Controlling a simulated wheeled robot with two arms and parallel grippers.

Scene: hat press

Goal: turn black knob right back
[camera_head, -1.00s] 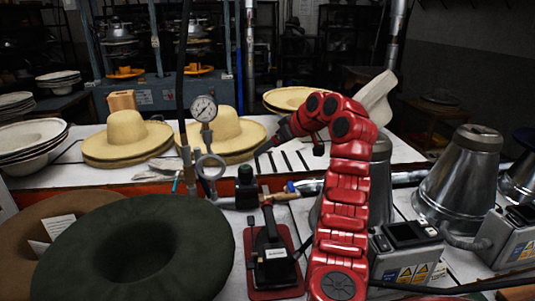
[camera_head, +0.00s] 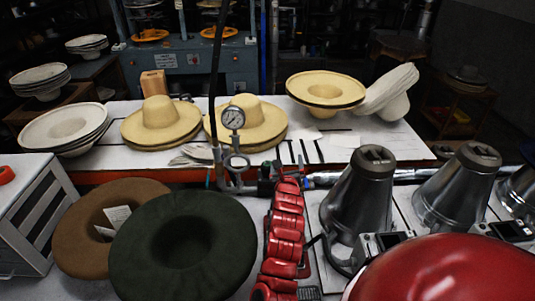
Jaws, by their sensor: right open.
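The black knob (camera_head: 265,187) shows as a small dark shape beside the hose fittings, at the right of the pressure gauge (camera_head: 233,118). My red right arm rises from the bottom middle and covers part of the knob area. My right gripper (camera_head: 267,176) is at the far end of this arm, close to the knob. It is open, but its fingers are small and dark. I cannot tell whether they touch the knob or how the knob is turned. My left gripper is not in view.
A green hat (camera_head: 184,248) and a brown hat (camera_head: 90,228) lie at the front left. Straw hats (camera_head: 160,117) sit on the white table behind. Metal cones (camera_head: 358,205) stand at the right. A grey cabinet (camera_head: 22,215) is at the left edge.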

